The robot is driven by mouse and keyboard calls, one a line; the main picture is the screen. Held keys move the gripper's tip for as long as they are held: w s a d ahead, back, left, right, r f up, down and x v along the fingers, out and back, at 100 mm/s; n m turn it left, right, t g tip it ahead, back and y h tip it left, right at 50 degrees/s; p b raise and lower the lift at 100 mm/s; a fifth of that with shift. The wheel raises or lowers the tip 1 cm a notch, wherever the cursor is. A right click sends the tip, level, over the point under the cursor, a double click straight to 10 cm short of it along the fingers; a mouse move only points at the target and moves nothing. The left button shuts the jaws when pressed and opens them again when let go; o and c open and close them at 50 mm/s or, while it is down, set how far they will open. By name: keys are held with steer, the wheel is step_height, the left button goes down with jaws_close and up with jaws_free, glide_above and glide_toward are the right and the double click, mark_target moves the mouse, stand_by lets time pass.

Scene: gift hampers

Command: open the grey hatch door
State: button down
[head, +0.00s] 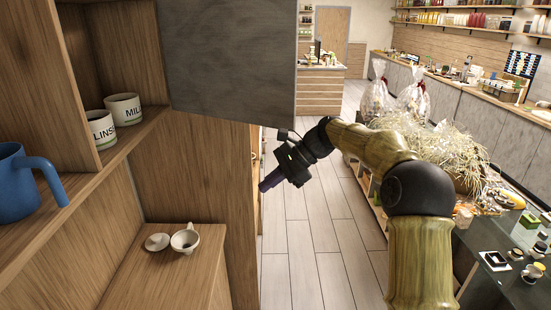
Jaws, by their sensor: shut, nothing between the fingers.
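The grey hatch door (230,62) is a flat, dark grey panel at the top centre of the head view. It stands out from the wooden cabinet on the left, its broad face towards me, and the cabinet space beside it is open to view. Its top edge is cut off by the picture, and I see no handle on this face. My gripper (265,186) is just below and beyond the door's lower right corner, pointing down and left. Its fingers are closed and hold nothing. I cannot tell whether its wrist touches the door's edge.
White mugs (123,109) and a blue jug (25,185) stand on the cabinet's wooden shelves. A small white cup (185,239) and a lid (157,242) sit on a lower ledge. A straw-filled hamper (455,150) is on the right. The plank floor (310,225) between is clear.

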steer(key=s+d+f+n+t+h+b, duration=0.1)
steer(key=s+d+f+n+h+b, duration=0.2)
steer(key=s+d+f, duration=0.3)
steer(key=s+d+f+n+t+h+b, duration=0.1)
steer(key=s+d+f+n+h+b, duration=0.2)
steer(key=s+f, duration=0.8)
steer(key=s+d+f+n+t+h+b, duration=0.2)
steer(key=s+d+f+n, duration=0.4)
steer(key=s+d+f, duration=0.3)
steer(key=shift+s+d+f+h+b, duration=0.15)
steer(key=shift+s+f+h+b, duration=0.2)
steer(key=shift+h+b, duration=0.5)
